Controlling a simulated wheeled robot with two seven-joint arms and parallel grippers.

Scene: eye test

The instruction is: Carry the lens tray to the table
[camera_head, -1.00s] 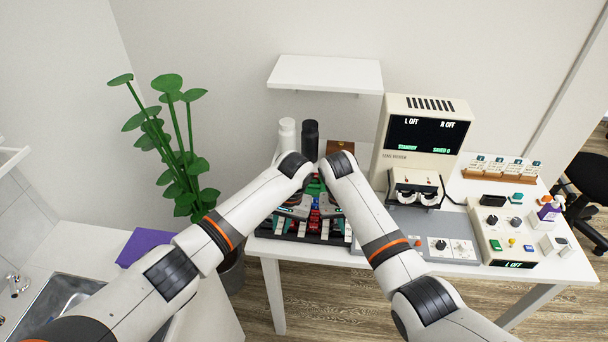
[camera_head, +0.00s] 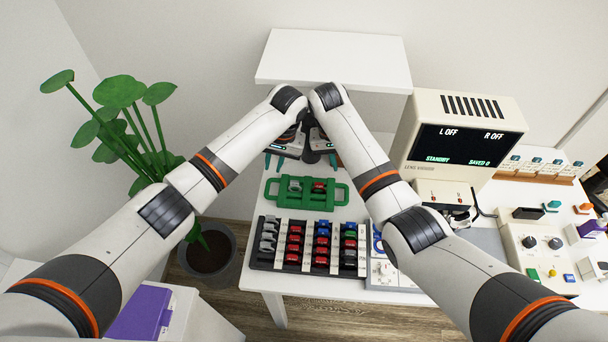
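A green tray (camera_head: 270,192) with a loop handle at each end lies flat on the white table (camera_head: 264,277), holding a grey and a red piece. My forearms hide part of the table.
A cream lens machine (camera_head: 455,110) with a lit screen stands to the right, with a control box (camera_head: 535,245) beside it. A white wall shelf (camera_head: 335,60) hangs behind the grippers. A potted plant (camera_head: 125,110) stands left of the table. A purple item (camera_head: 140,312) is at lower left.

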